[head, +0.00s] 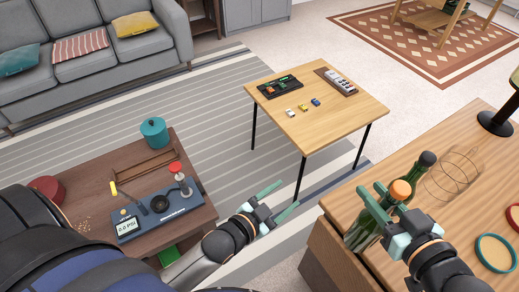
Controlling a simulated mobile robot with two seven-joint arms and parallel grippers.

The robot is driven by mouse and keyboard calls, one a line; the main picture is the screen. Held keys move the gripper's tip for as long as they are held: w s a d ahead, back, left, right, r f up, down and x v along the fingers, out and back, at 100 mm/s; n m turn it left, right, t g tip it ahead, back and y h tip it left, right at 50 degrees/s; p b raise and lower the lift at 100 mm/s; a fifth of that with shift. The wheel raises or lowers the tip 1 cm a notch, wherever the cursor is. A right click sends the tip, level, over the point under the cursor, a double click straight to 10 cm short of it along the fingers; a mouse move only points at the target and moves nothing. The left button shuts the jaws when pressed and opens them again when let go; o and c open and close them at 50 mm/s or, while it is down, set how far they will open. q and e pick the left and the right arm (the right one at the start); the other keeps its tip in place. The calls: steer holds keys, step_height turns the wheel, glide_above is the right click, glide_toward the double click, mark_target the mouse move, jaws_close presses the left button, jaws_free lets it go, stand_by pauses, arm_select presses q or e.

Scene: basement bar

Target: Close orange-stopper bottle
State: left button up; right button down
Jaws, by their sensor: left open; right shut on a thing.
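The green glass bottle with the orange stopper (401,189) stands on the wooden counter at the right, in front of a second green bottle with a dark top (427,160). My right gripper (371,189) is at the orange-stopper bottle, shut on it near the neck. Its fingers and hand cover part of the bottle, so the exact grip and how deep the stopper sits are hard to see. My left gripper (288,196) is open and empty, left of the counter and above the striped rug.
A low table (320,112) holds toy cars and devices. At the left, a dark table (195,218) holds a gauge device (127,225) and a teal pot (154,131).

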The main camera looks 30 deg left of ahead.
arm_select(q)
steer(key=s+a+f+n+g+y, duration=0.1)
steer(key=s+a+f+n+g, duration=0.3)
steer(key=s+f, duration=0.7)
steer(key=shift+s+n+g+y, duration=0.4)
steer(key=shift+s+n, duration=0.05)
steer(key=shift+n, duration=0.05)
steer(key=shift+f, duration=0.1)
